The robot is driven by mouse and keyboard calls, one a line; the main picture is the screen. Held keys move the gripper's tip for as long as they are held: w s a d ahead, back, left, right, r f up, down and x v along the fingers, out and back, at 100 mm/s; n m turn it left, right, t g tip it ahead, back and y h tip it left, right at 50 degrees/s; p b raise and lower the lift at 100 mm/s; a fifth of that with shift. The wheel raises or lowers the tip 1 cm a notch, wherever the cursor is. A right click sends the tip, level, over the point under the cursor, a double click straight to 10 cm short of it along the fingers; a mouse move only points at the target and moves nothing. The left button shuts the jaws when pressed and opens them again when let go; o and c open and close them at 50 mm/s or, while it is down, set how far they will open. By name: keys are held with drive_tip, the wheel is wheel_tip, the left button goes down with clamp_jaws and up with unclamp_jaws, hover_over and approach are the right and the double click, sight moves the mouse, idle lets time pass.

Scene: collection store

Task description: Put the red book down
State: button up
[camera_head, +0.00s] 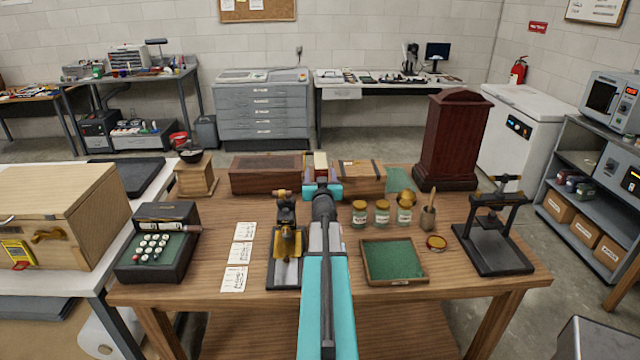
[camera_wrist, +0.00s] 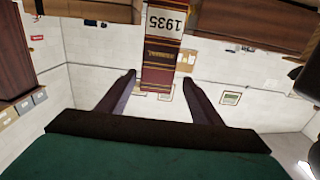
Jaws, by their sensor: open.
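The red book (camera_wrist: 163,50) shows its dark red spine in the wrist view, with a white 1935 label and gold bands. In the head view the book (camera_head: 320,161) shows small, cream and red, at the back of the wooden table between two brown boxes. My gripper (camera_wrist: 159,80) is open. Its two dark fingers stand apart, one on each side of the near end of the spine, with a gap visible on both sides. In the head view my gripper (camera_head: 321,182) is just in front of the book, and my arm hides part of what lies below it.
A dark wooden box (camera_head: 264,174) stands left of the book and a strapped brown box (camera_head: 360,176) right of it. A tall dark red cabinet (camera_head: 452,138) stands further right. Several jars (camera_head: 382,212), a green-lined tray (camera_head: 393,261) and a brass instrument (camera_head: 287,240) flank my arm.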

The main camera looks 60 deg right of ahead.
sight(320, 160)
drive_tip(key=shift+x, duration=1.15)
drive_tip(key=shift+w+d+p, duration=0.1)
drive_tip(key=shift+p, duration=0.2)
drive_tip(key=shift+w+d+r+p, duration=0.15)
drive_tip(key=shift+w+d+p, duration=0.25)
drive_tip(key=shift+d, duration=0.3)
drive_tip(key=shift+w+d+r+p, duration=0.15)
drive_tip(key=shift+w+d+p, duration=0.1)
drive_tip(key=shift+d+p, duration=0.3)
drive_tip(key=shift+x, duration=1.05)
drive_tip(key=shift+f, duration=0.1)
clamp_jaws()
